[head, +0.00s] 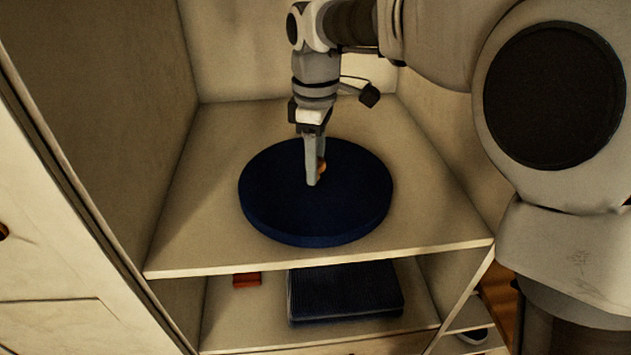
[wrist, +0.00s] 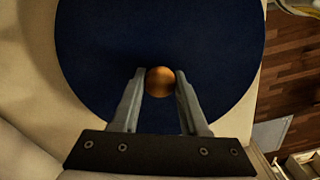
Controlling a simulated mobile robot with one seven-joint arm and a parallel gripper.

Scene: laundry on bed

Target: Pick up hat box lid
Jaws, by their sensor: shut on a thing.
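The hat box lid (head: 275,205) is a round, dark blue disc with a small orange-brown knob at its middle. It lies flat on the upper shelf in the head view, and I cannot tell whether it touches the shelf. It fills much of the wrist view (wrist: 90,50). My gripper (head: 314,180) points down at the lid's centre. In the wrist view its two fingers (wrist: 160,88) are shut on the knob (wrist: 160,80), one on each side. In the head view the fingers partly hide the knob.
The shelf board (head: 420,235) shows bare around the lid, with cabinet walls at the left, right and back. On the shelf below are a dark ribbed box (head: 345,290) and a small red object (head: 247,280). Wooden floor (wrist: 290,50) shows in the wrist view.

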